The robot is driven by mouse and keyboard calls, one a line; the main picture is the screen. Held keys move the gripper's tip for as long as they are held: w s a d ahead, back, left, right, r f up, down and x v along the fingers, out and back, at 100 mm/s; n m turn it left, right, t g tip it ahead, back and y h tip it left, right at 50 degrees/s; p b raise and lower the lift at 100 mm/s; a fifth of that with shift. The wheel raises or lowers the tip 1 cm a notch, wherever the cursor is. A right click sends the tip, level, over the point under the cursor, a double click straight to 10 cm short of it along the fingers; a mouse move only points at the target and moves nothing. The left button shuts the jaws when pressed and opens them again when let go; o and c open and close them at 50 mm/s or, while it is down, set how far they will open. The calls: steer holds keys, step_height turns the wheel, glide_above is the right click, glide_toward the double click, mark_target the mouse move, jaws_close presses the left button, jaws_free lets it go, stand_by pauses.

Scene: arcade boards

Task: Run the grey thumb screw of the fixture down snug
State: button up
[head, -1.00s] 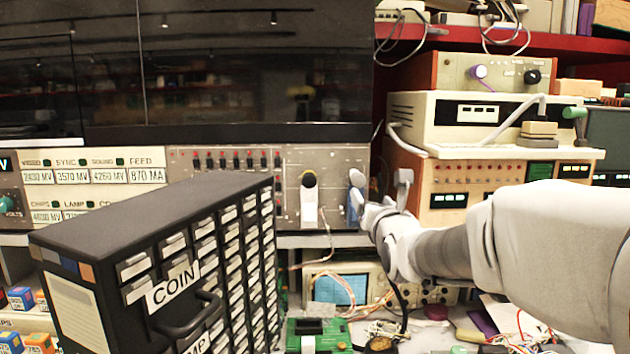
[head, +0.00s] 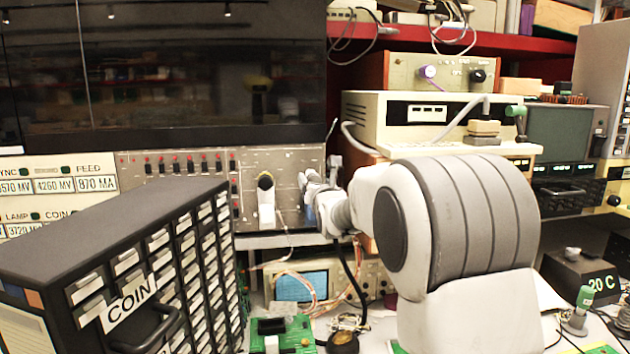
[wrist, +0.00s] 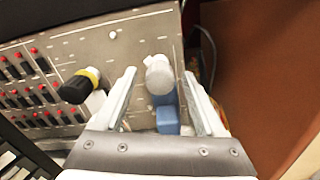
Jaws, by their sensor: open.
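The grey thumb screw (wrist: 158,76) is a pale round knob on the panel, above a blue fixture body (wrist: 167,120) in the wrist view. My gripper (wrist: 159,72) is open, with one finger on each side of the screw in that view. I see a gap on both sides and no clear contact. In the head view my gripper (head: 309,182) is at the panel's right end and hides most of the screw. A black knob with a yellow band (wrist: 80,86) sits to the left, over a white body (head: 266,207).
The panel (head: 200,152) carries rows of red-tipped switches left of the fixture. A dark drawer cabinet (head: 110,215) labelled COIN stands in front on the left. Beige and wood-sided equipment (head: 400,112) stands to the right. A loose cable hangs near the white body.

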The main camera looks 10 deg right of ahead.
steer(key=shift+w, duration=0.1)
jaws_close()
stand_by(0.4)
steer(key=shift+f+b, duration=0.1)
steer(key=shift+b, duration=0.35)
